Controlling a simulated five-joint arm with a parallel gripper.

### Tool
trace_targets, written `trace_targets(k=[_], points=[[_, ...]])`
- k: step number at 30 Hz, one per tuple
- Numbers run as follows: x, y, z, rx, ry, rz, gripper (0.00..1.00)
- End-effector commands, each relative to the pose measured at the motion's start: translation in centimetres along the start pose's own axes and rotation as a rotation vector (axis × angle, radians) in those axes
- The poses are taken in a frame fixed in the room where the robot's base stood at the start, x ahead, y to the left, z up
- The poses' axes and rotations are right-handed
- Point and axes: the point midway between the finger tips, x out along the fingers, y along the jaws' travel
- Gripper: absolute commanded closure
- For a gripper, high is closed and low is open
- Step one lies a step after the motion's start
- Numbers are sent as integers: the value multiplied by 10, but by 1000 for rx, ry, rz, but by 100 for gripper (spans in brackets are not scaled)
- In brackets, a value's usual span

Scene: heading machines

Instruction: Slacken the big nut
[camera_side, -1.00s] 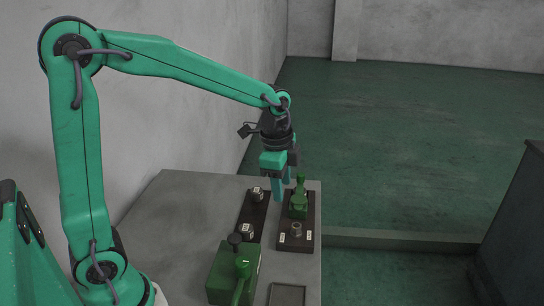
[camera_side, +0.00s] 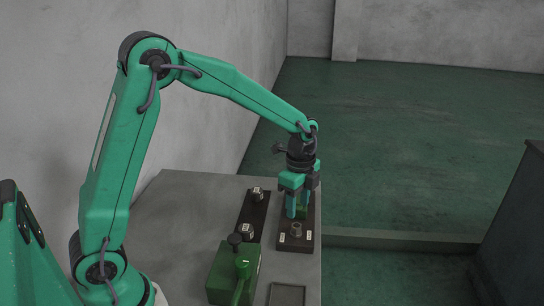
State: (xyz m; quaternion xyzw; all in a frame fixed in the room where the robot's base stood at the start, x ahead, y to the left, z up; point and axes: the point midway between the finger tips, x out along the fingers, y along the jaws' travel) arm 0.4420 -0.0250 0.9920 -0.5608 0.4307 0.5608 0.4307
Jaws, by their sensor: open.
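A grey nut (camera_side: 296,229) stands on the near part of a dark plate (camera_side: 305,243) at the right edge of the table, with a small white label beside it. I cannot tell from the picture whether this is the big nut. My gripper (camera_side: 297,212) points down over the far part of the same plate. Its two blue-green fingers are apart, around or in front of the green fitting (camera_side: 303,212) there, which they largely hide. The nut is nearer the camera than the fingers and clear of them.
A second dark plate (camera_side: 251,213) to the left carries two small labelled parts (camera_side: 257,194). A green block (camera_side: 222,272) with a black knob and a green lever stands in front. A shallow dark tray (camera_side: 287,294) lies at the near edge. The table's left part is bare.

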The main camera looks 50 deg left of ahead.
Motion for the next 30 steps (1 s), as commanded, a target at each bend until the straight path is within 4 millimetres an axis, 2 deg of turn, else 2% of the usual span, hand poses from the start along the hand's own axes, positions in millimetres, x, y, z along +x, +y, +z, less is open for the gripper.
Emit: trace_targets(k=[15, 28, 30], points=[[58, 1, 0, -1, -1, 2, 55], [66, 0, 0, -1, 0, 0, 55], [65, 0, 0, -1, 0, 0, 66]])
